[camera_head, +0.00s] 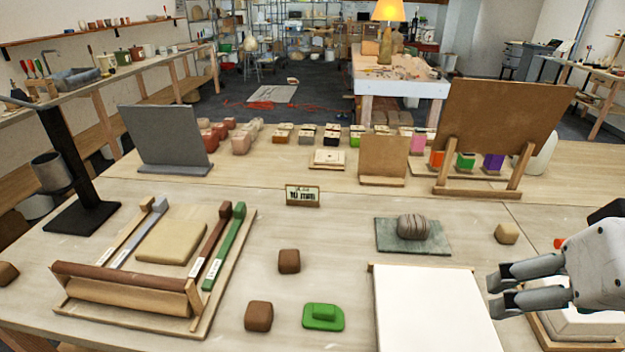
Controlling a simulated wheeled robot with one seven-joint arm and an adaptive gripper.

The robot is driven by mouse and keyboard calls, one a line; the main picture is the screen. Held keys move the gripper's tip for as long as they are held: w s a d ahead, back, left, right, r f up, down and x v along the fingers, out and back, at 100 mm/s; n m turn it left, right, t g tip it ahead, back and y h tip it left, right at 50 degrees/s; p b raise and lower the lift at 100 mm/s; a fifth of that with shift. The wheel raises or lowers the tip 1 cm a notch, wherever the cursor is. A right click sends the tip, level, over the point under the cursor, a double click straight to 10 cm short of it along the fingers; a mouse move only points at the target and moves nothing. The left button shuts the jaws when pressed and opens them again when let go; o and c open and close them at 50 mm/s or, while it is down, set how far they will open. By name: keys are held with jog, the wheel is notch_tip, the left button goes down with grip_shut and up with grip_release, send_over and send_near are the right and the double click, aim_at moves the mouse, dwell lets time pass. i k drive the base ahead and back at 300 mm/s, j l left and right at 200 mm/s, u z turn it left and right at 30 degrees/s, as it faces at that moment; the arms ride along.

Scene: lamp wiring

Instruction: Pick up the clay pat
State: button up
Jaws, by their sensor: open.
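A flat tan clay pat (170,242) lies between the coloured strips of a wooden rolling frame (146,322) at the left. A rounded grey-brown streaked lump (412,227) rests on a grey-green slab (384,236) right of centre; it also looks like clay, and I cannot tell for sure which one is the pat. My gripper (492,293) is at the right edge, open and empty, its fingers pointing left.
Brown blocks (289,261) and a green piece (323,317) lie between frame and board. A beige lump (506,233) sits behind my gripper. A small sign (302,195), a dark stand (75,165) and upright panels (500,125) stand farther back.

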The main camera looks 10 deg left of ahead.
aim_at(259, 314)
jog(key=u, duration=0.95)
